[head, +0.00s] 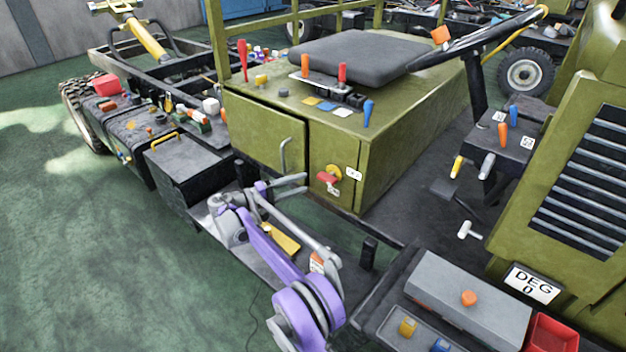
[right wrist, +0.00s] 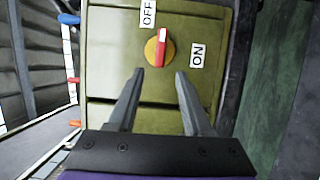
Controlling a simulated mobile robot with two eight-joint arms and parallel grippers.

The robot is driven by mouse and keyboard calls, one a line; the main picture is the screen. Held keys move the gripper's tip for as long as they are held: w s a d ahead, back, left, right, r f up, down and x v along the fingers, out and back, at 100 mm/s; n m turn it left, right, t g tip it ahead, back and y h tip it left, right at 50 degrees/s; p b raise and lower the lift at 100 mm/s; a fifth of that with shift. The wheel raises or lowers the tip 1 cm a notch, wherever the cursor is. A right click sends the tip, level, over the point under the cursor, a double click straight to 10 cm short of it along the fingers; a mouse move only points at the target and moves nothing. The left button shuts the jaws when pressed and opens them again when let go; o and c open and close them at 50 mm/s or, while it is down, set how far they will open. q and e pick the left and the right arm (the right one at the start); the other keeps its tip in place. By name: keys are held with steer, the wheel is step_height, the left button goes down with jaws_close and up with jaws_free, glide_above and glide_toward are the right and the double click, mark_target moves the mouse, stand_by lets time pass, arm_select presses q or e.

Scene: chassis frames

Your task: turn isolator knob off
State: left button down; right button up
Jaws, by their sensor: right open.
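The isolator knob (head: 328,178) is a red handle on a yellow round base, on the front of the green cabinet (head: 345,150). In the right wrist view the knob (right wrist: 161,48) has a white tip that points up the picture, close to the OFF label (right wrist: 148,12). The ON label (right wrist: 197,55) is to its right. My right gripper (head: 305,184) is open and empty in front of the knob. In the right wrist view its fingertips (right wrist: 160,74) are spread, with the knob just beyond and roughly centred between them. My left gripper is not in view.
A cabinet door with a grey handle (head: 284,154) is left of the knob. A black seat (head: 360,55) and several coloured levers are on top. A steering wheel (head: 475,40) is at the right. A grey box (head: 470,295) stands at the lower right. Green floor is clear at left.

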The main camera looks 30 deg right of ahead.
steer(key=a, duration=0.3)
steer(key=shift+d, duration=0.1)
stand_by(0.3)
steer(key=s+d+r+n+t+y+p, duration=0.1)
steer(key=s+r+y+p, duration=0.3)
steer(key=s, duration=0.5)
steer(key=s+d+r+n+t+y+p, duration=0.1)
steer(key=s+r+y, duration=0.35)
steer(key=s, duration=0.35)
steer(key=s+a+f+t+y+p, duration=0.1)
steer(key=s+a+f+y, duration=0.1)
steer(key=s, duration=0.5)
steer(key=s+a+f+m+t+y+p, duration=0.1)
steer(key=s+a+y, duration=0.3)
steer(key=s, duration=0.4)
steer(key=s+a+f+m+t+y+p, duration=0.1)
steer(key=s+a+f+y+p, duration=0.1)
steer(key=s+a, duration=0.3)
steer(key=s+y, duration=0.1)
steer(key=s, duration=0.2)
steer(key=shift+a+f+p, duration=0.15)
steer(key=shift+f+p, duration=0.15)
steer(key=shift+p, duration=0.05)
steer(key=shift+s+y, duration=0.1)
steer(key=shift+y, duration=0.15)
